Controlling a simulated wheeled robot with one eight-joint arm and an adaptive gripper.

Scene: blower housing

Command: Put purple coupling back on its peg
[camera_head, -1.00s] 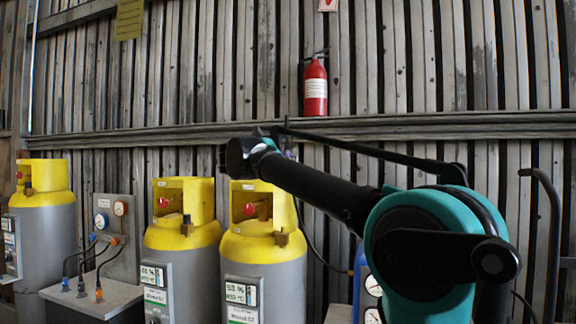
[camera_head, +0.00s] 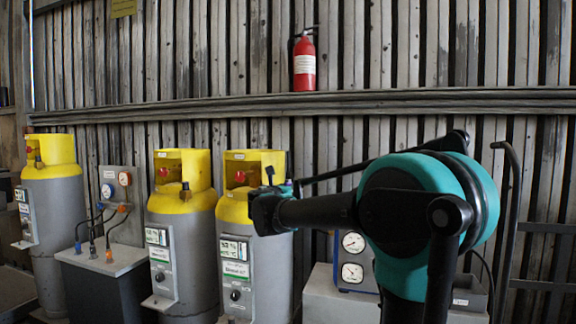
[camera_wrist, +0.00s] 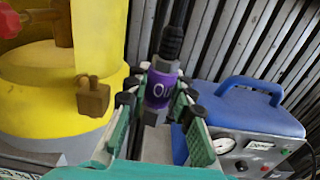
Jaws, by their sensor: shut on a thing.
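The purple coupling (camera_wrist: 159,90) sits between the fingers of my gripper (camera_wrist: 157,108) in the wrist view. It has white lettering on it. A black ribbed hose end (camera_wrist: 171,43) rises from its top. My gripper is shut on the coupling, one finger on each side. In the head view my gripper (camera_head: 264,208) is in front of the right-hand yellow-topped cylinder; the coupling is hardly visible there. I cannot make out the coupling's peg in either view.
Several grey cylinders with yellow tops (camera_head: 183,206) stand along the slatted wall. A grey box (camera_head: 105,262) with hoses and gauges stands between them. A blue gauge unit (camera_wrist: 244,107) is right of my gripper in the wrist view. A red fire extinguisher (camera_head: 304,64) hangs above.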

